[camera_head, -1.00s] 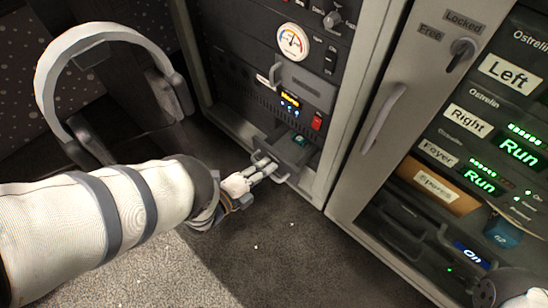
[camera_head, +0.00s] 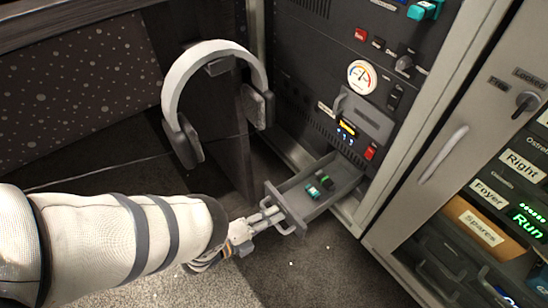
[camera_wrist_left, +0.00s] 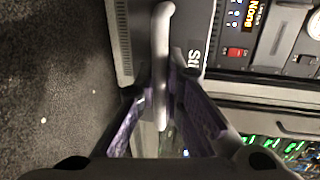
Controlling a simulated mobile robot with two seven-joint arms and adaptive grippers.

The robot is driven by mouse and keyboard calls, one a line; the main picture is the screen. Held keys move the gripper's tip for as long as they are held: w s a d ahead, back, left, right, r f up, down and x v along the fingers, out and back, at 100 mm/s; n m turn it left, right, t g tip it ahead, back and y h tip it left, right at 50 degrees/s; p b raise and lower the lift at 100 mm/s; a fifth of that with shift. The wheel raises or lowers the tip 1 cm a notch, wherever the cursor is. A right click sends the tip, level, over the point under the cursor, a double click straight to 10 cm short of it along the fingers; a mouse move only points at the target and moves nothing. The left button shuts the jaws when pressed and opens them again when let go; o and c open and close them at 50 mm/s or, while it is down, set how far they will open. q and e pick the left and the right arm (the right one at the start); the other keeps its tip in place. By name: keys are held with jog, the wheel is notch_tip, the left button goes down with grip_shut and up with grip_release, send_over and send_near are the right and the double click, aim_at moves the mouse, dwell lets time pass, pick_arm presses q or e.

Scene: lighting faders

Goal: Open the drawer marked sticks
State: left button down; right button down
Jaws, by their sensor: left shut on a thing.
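The drawer (camera_head: 325,184) at the bottom of the left rack is pulled well out, and two small sticks, one teal (camera_head: 313,191) and one green and black (camera_head: 325,181), lie in its tray. My left gripper (camera_head: 272,219) is shut on the drawer's handle (camera_head: 288,212) at its front. In the left wrist view the handle (camera_wrist_left: 162,60) runs between the two fingers (camera_wrist_left: 165,110), and part of a label starting "Sti" (camera_wrist_left: 194,58) shows on the drawer front. My right gripper is not clearly visible in the head view.
White headphones (camera_head: 213,60) hang on a stand left of the drawer. A tall cabinet door with a grey handle (camera_head: 443,155) and a lock knob (camera_head: 525,103) stands at the right. Dark carpet below the drawer is mostly clear.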

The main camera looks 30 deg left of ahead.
pick_arm(q)
jog(key=c, duration=2)
grip_release()
jog(key=shift+o, duration=0.2)
jog(key=v, duration=1.2)
